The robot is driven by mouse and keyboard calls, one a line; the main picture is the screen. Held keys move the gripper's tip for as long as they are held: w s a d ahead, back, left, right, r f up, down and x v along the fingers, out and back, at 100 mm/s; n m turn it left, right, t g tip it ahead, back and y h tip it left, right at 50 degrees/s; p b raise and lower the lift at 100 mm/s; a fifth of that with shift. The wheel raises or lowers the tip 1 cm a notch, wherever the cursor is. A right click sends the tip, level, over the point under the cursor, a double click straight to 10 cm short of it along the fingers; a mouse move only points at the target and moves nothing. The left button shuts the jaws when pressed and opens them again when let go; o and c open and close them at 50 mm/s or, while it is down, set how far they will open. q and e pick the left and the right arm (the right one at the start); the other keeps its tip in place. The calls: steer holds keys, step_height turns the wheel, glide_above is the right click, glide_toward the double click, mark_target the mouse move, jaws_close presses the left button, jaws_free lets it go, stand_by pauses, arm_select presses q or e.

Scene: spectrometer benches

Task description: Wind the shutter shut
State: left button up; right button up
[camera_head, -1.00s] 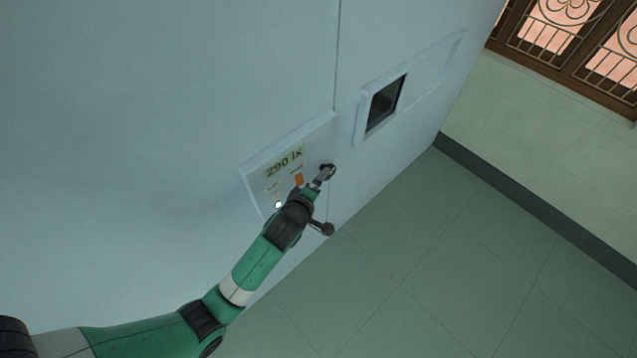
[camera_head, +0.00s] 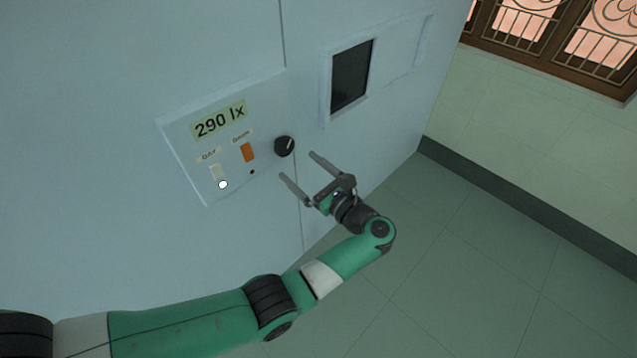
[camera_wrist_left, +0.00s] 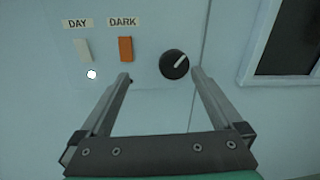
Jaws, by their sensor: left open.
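A round black knob (camera_head: 284,146) with a light pointer line is on the control panel; in the left wrist view the knob (camera_wrist_left: 174,65) lies ahead, between the fingers' lines, nearer the right finger. My left gripper (camera_head: 301,172) is open and empty, its fingers pointing at the knob and apart from it. My right gripper is not in view.
The control panel (camera_head: 190,132) carries a display (camera_head: 219,120) reading 290 lx, a pale DAY switch (camera_head: 216,172), an orange DARK switch (camera_head: 247,152) and a lit white lamp (camera_head: 223,184). The floor (camera_head: 440,270) at right is clear. A grilled window (camera_head: 560,40) is at the top right.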

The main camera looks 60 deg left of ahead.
mark_target(287, 149)
arm_select(q)
steer(key=shift+t, duration=0.5)
steer(key=a+b, duration=0.1)
steer(key=a, duration=0.2)
steer(key=w+a+f+b, duration=0.1)
steer(key=a, duration=0.2)
steer(key=a+f+b, duration=0.1)
steer(key=a+b, duration=0.1)
steer(key=a, duration=0.2)
steer(key=shift+w, duration=0.15)
steer(key=c, duration=1.3)
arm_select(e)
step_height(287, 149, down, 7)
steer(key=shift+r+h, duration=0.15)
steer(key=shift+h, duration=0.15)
